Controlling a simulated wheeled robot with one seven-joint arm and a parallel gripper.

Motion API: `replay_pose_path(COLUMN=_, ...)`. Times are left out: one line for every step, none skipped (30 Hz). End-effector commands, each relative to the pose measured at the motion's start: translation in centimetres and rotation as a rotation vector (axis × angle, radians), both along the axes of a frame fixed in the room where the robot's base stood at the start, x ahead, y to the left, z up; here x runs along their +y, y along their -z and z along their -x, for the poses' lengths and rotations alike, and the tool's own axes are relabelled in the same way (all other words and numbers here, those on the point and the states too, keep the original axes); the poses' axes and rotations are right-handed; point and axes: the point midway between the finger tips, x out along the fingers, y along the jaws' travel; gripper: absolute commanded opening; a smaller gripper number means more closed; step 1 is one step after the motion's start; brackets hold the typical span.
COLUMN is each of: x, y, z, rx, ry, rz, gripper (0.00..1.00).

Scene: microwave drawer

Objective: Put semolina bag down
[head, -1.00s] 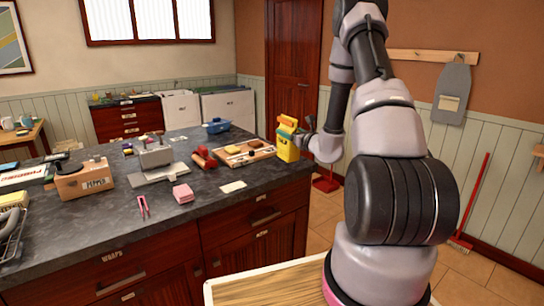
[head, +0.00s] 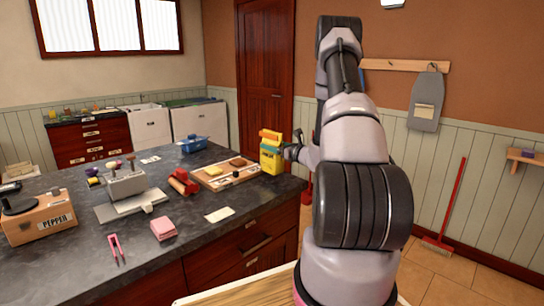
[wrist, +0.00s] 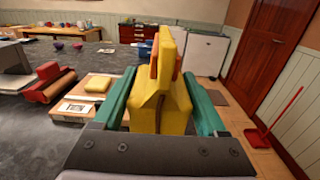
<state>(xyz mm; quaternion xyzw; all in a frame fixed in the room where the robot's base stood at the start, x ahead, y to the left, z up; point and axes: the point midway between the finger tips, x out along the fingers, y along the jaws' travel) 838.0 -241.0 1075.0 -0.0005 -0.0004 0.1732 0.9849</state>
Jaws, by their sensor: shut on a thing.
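The semolina bag (head: 271,155) is yellow with an orange-red band at its top. In the head view it is upright at the right edge of the dark counter (head: 150,247), beside a wooden tray; I cannot tell whether its base touches the counter. My gripper (head: 291,150) reaches it from the right. In the wrist view the bag (wrist: 172,108) sits between the two green fingers of my gripper (wrist: 160,100), which is shut on it. The bag's base is hidden there.
The wooden tray (head: 241,179) holds yellow and brown blocks. A red roller (head: 183,182), a blue pot (head: 194,144), a grey press (head: 126,184), pink sponges (head: 163,228) and a pepper box (head: 50,222) stand on the counter.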

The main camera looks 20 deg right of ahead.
Motion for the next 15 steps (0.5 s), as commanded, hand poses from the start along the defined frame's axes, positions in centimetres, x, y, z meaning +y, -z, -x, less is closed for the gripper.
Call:
replay_pose_path(x=0.0, y=0.6, z=0.0, rx=0.0, ry=0.001, rz=-0.001, gripper=0.0)
replay_pose_path(x=0.0, y=1.0, z=0.0, rx=0.001, ry=0.001, rz=-0.002, gripper=0.0)
replay_pose_path(x=0.0, y=1.7, z=0.0, rx=0.002, ry=0.001, rz=-0.003, gripper=0.0)
replay_pose_path(x=0.0, y=2.1, z=0.0, rx=0.001, ry=0.0, rz=-0.004, gripper=0.0)
replay_pose_path(x=0.0, y=2.6, z=0.0, rx=0.001, ry=0.0, rz=-0.003, gripper=0.0)
replay_pose_path(x=0.1, y=3.1, z=0.0, rx=0.001, ry=0.0, rz=-0.003, gripper=0.0)
replay_pose_path(x=0.1, y=3.4, z=0.0, rx=0.0, ry=-0.001, rz=-0.002, gripper=0.0)
replay_pose_path(x=0.1, y=3.6, z=0.0, rx=0.0, ry=-0.001, rz=-0.002, gripper=0.0)
replay_pose_path(x=0.1, y=3.7, z=0.0, rx=-0.001, ry=-0.001, rz=0.0, gripper=0.0)
replay_pose_path(x=0.1, y=3.7, z=0.0, rx=-0.002, ry=-0.001, rz=-0.001, gripper=0.0)
replay_pose_path(x=0.1, y=3.6, z=0.0, rx=-0.002, ry=-0.001, rz=0.0, gripper=0.0)
replay_pose_path(x=0.1, y=3.6, z=0.0, rx=-0.002, ry=-0.001, rz=0.0, gripper=0.0)
replay_pose_path(x=0.1, y=3.6, z=0.0, rx=-0.002, ry=-0.001, rz=0.0, gripper=0.0)
replay_pose_path(x=0.1, y=3.6, z=0.0, rx=-0.002, ry=-0.001, rz=0.0, gripper=0.0)
replay_pose_path(x=0.1, y=3.6, z=0.0, rx=-0.002, ry=-0.001, rz=-0.001, gripper=0.0)
